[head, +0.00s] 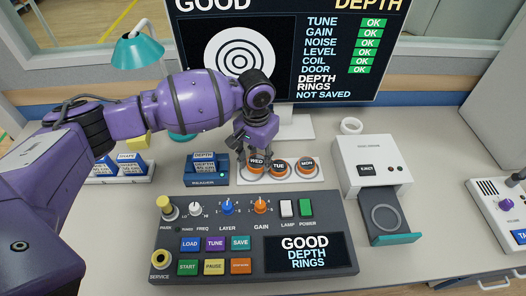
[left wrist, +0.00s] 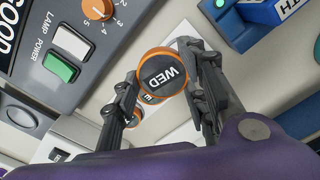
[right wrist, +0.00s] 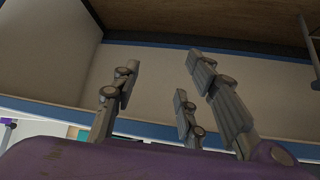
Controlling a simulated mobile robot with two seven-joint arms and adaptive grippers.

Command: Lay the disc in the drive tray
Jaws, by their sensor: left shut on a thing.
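My left gripper (head: 254,148) is shut on the disc marked WED (head: 257,163), at the left end of a white holder (head: 288,181). In the left wrist view, the orange-rimmed dark WED disc (left wrist: 161,76) sits between my left fingers (left wrist: 160,88) and partly covers another disc. I cannot tell whether it is clear of the holder. Discs marked TUE (head: 279,167) and MON (head: 306,166) stand beside it. The drive tray (head: 391,237) is out, with a bare ring-shaped seat, in front of the white drive (head: 371,156). My right gripper (right wrist: 165,85) is open and empty.
The control console (head: 190,222) fills the front, left of the tray. A blue reader (head: 206,177) stands left of the discs. A white ring (head: 350,126) lies behind the drive. The monitor (head: 330,50) stands at the back. A speaker box (head: 490,206) is at right.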

